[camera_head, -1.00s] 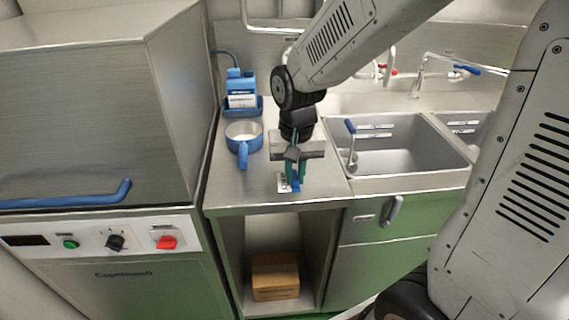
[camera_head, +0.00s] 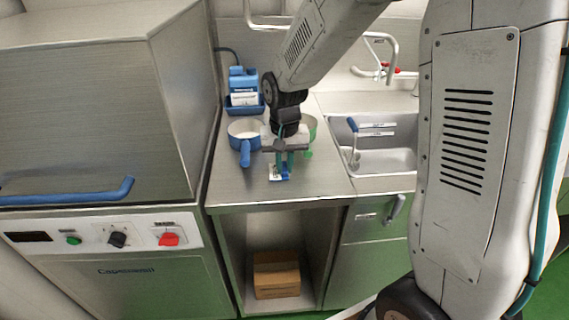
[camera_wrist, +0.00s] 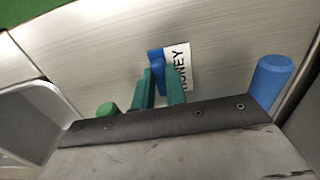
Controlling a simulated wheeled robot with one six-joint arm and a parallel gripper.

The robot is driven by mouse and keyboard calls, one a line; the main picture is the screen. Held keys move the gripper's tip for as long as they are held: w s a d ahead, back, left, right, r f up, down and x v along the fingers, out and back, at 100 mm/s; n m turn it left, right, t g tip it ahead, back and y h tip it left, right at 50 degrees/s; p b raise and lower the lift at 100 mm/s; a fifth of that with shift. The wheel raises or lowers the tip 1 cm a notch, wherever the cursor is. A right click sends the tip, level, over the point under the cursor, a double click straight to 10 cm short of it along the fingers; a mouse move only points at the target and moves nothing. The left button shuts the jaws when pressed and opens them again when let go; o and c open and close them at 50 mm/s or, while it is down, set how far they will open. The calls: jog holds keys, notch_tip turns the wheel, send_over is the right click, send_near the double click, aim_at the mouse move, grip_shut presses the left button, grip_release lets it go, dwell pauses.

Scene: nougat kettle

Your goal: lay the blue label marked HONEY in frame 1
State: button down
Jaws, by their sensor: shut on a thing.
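My gripper (camera_head: 284,171) is shut on the blue part of the HONEY label (camera_wrist: 182,68). The label has a white face with black lettering beside a blue strip; it also shows small below the fingers in the head view (camera_head: 275,173). In the wrist view my green fingertips (camera_wrist: 160,76) pinch the blue strip, and the white face sticks out to the right. The label is over the steel worktop (camera_head: 235,187); I cannot tell whether it touches it. I cannot make out a frame marked 1.
A blue-handled saucepan (camera_head: 243,132) stands left of my gripper, and a green one (camera_head: 309,128) stands partly hidden behind it. A sink (camera_head: 395,160) is at right. A cardboard box (camera_head: 276,276) sits on the shelf below.

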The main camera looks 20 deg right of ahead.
jog(key=shift+f, duration=0.1)
jog(key=c, duration=1.8)
grip_release()
jog(key=o, duration=0.4)
jog(key=shift+c, duration=0.2)
